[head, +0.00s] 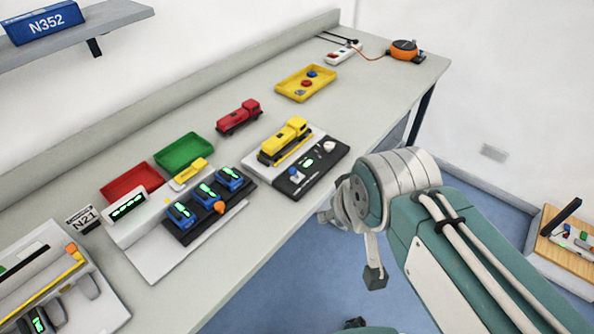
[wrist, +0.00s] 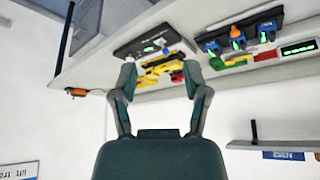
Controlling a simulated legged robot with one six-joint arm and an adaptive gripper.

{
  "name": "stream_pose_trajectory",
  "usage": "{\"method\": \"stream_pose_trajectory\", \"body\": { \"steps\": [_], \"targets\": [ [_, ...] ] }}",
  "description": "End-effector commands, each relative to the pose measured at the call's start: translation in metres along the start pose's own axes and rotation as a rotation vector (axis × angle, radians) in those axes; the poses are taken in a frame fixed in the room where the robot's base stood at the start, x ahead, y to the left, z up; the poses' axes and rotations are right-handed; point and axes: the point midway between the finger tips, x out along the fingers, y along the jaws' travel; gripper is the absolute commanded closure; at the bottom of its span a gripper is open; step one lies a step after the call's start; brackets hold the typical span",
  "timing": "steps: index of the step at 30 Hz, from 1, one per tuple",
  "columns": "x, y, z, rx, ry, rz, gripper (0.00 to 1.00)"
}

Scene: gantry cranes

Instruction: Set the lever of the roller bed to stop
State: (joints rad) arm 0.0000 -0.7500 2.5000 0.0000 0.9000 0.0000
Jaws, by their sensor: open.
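No part is readably marked as the roller bed, and I cannot tell which unit it is. One unit has a black base (head: 246,192) with blue blocks and an orange knob (head: 220,207) at its front edge; the knob also shows in the wrist view (wrist: 234,31). Another has a black panel (head: 318,172) with a blue button, a green display and a white knob (head: 328,146), beside a yellow truck (head: 286,141). Lever markings are too small to read. My gripper (wrist: 160,75) is open and empty, its fingers apart, pointing toward the bench by the black panel.
The long grey bench (head: 230,280) runs along the wall. At its lower left is a white unit with grey levers (head: 85,284). Red (head: 132,184), green (head: 184,152) and yellow (head: 305,83) trays and a red truck (head: 239,117) stand behind. Blue floor (head: 300,260) is open in front.

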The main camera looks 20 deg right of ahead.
Motion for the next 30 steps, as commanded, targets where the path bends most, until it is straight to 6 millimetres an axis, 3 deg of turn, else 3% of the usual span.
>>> {"method": "stream_pose_trajectory", "body": {
  "steps": [16,24,30],
  "targets": [
    [0.005,-0.002,0.002,0.02,-0.029,-0.017,0.4],
    [0.053,-0.033,0.021,0.29,-0.355,-0.254,0.4],
    [0.08,-0.058,0.021,0.564,-0.569,-0.489,0.4]
  ]
}}
